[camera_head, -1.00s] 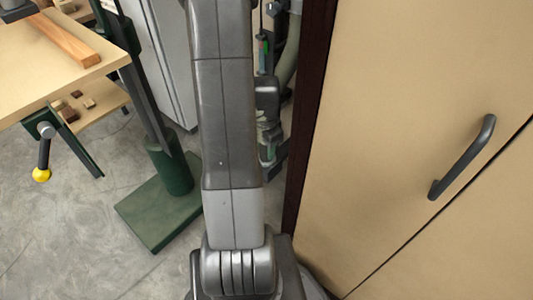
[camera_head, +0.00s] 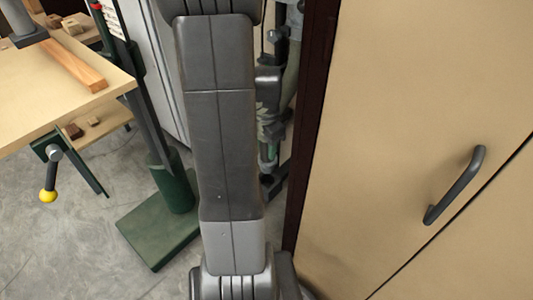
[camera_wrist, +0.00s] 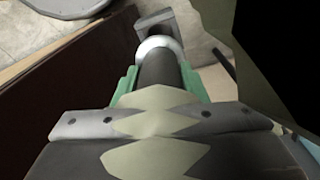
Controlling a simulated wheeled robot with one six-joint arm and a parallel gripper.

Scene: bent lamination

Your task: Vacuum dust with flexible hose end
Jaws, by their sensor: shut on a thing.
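In the wrist view, my gripper (camera_wrist: 160,85) is shut on a dark tube-like hose end (camera_wrist: 159,68). The hose end has a pale ring (camera_wrist: 156,48) and a grey end piece (camera_wrist: 158,22) beyond it. Green finger parts lie on both sides of the tube. I cannot make out the rest of the hose or any dust in these frames.
A workbench (camera_head: 55,108) with a wooden strip (camera_head: 75,66) stands at the left. A green stand base (camera_head: 155,225) is on the floor, close to my arm. A beige cabinet with a dark handle (camera_head: 456,187) closes off the right.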

